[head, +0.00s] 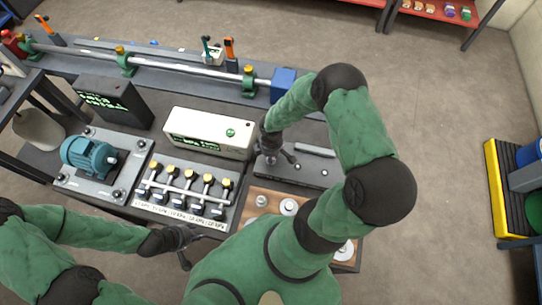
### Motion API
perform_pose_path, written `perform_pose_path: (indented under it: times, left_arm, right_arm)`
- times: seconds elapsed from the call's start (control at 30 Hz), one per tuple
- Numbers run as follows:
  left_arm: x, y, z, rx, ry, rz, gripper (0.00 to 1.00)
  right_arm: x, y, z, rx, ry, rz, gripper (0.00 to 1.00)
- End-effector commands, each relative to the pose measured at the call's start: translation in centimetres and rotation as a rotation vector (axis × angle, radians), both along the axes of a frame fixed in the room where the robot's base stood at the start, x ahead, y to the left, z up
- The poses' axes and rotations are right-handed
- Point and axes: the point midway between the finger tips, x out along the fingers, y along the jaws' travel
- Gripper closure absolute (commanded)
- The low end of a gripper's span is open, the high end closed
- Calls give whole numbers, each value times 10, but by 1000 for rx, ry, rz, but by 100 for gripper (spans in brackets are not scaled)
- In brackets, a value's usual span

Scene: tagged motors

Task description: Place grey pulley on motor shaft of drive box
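A wooden board (238,222) at the front of the bench holds several round pale pieces. One grey disc (262,201) on it looks like a pulley, but I cannot tell for sure that it is the grey one. A blue motor (90,156) sits on a grey plate at the left. I cannot tell which unit is the drive box or see its shaft clearly. My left gripper (192,250) is at the bench's front edge, left of the board, fingers apart and empty. My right gripper (281,158) is low over a dark plate (305,176); its fingertips are too small to read.
A cream box (208,132) with a green display stands mid-bench, left of my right gripper. A dark box (116,100) and a long shaft (190,68) are behind. My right arm hides part of the board.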

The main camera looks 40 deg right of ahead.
Motion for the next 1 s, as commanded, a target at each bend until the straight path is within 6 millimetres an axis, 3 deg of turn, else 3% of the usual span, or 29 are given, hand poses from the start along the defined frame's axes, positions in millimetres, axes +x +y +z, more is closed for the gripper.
perform_pose_path:
  times: [0.37, 0.4, 0.47, 0.5, 0.87, 1.0]
  left_arm:
    - [0, 0, -4, 0, 0, 0, 60]
    - [0, 0, -4, 0, 0, 0, 60]
    - [0, 0, -3, 0, 0, 0, 60]
    - [0, 0, -3, 0, 0, 0, 60]
    - [0, 0, -1, 0, 0, 0, 60]
    - [0, 0, 3, 0, 0, 0, 60]
  right_arm:
    - [0, 0, -4, -1, -1, 0, 100]
    - [0, 0, -4, 0, 0, 0, 67]
    - [0, 0, -3, 0, 0, 0, 50]
    - [0, 0, -3, 0, 0, 0, 46]
    - [0, 0, -1, 0, 0, 0, 46]
    - [1, 0, 11, -1, -1, 0, 46]
